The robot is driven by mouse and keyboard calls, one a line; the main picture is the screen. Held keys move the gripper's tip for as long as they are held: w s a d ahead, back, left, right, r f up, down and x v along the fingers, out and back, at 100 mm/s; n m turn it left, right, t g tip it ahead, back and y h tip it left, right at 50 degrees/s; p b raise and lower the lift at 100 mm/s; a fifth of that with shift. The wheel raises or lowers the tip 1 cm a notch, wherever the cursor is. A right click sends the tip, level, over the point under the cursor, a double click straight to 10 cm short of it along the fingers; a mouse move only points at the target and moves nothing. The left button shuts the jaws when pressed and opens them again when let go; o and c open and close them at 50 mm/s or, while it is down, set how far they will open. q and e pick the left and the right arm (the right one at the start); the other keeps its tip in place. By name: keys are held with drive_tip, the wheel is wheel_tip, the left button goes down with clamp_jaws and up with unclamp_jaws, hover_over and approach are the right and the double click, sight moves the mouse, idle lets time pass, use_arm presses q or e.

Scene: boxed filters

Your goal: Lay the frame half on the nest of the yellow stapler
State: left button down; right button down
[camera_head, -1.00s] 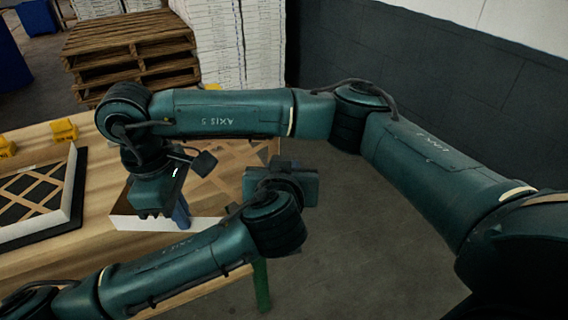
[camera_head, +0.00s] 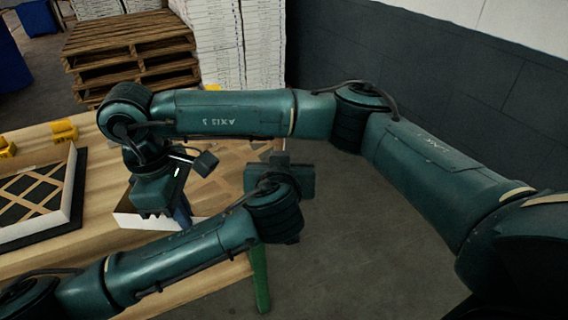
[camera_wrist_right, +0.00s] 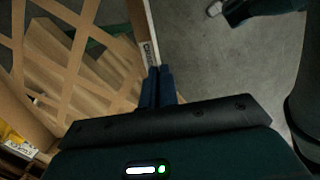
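A frame half (camera_head: 132,220) with a pale side wall and brown lattice is at the table's right end, partly hidden behind my arms. In the right wrist view its lattice (camera_wrist_right: 75,50) fills the left side. My right gripper (camera_head: 183,212) has its blue fingers close together at the frame's edge; in the wrist view the fingers (camera_wrist_right: 157,82) look closed on its wall. My left gripper (camera_head: 280,180) is near the right end of the table; its fingers are hidden. Yellow blocks, apparently staplers, stand at the table's back left: one (camera_head: 64,131) and another (camera_head: 6,148).
Another pale frame with lattice over black (camera_head: 74,205) lies at the table's left. Bare wooden tabletop (camera_head: 100,190) lies between it and the frame half. Stacked pallets (camera_head: 130,50) and white stacks (camera_head: 217,40) stand behind. Grey floor is open at right.

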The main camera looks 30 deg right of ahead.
drive_tip(key=shift+s+a, duration=0.15)
drive_tip(key=shift+a, duration=0.2)
drive_tip(key=c, duration=2)
unclamp_jaws()
drive_tip(key=o, duration=0.4)
drive_tip(key=shift+d, duration=0.1)
drive_tip(key=shift+r, duration=0.1)
